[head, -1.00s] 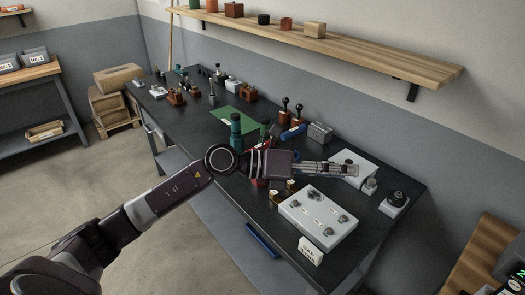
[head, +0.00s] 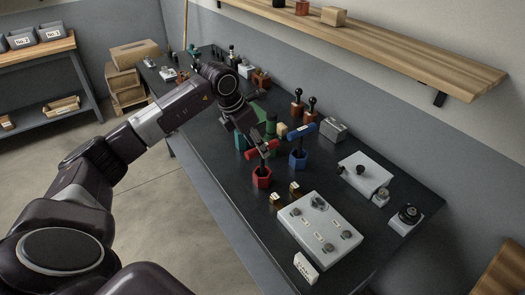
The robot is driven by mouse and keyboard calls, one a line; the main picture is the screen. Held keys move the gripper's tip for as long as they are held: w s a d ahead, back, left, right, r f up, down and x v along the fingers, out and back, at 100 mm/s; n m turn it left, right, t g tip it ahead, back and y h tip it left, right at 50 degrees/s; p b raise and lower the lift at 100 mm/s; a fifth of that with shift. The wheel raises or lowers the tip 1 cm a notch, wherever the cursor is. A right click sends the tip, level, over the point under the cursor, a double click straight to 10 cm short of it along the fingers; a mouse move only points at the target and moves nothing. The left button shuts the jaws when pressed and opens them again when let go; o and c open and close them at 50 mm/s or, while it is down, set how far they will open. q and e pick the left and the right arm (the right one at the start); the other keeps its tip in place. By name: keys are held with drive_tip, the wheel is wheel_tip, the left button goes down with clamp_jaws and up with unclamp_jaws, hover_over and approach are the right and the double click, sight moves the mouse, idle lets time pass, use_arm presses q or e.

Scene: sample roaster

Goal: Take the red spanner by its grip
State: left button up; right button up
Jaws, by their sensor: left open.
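The red spanner (head: 271,146) stands upright, with a red crossbar grip at its top and a red six-sided foot or socket (head: 262,178) below. My left gripper (head: 260,146) is open, pointing down at the red grip, with its fingertips right at or just above it. The fingers hide part of the grip, and I cannot tell whether they touch it. A blue spanner (head: 300,129) of the same shape stands just to the right, above a blue six-sided foot (head: 298,160). My right gripper is not in view.
A green piece (head: 271,125) stands close behind my left gripper. A grey panel with knobs (head: 319,228) and a white box (head: 364,174) lie at the right. The bench (head: 225,180) is bare to the left of the red foot.

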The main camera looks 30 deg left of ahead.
sight(262, 165)
use_arm(q)
drive_tip(key=x, duration=0.1)
drive_tip(key=p+x, duration=0.1)
drive_tip(key=x, duration=0.1)
drive_tip(key=shift+w+d+r, duration=0.1)
drive_tip(key=shift+w+r, duration=0.1)
drive_tip(key=shift+w+f, duration=0.1)
drive_tip(key=shift+f, duration=0.4)
drive_tip(key=c, duration=1)
clamp_jaws()
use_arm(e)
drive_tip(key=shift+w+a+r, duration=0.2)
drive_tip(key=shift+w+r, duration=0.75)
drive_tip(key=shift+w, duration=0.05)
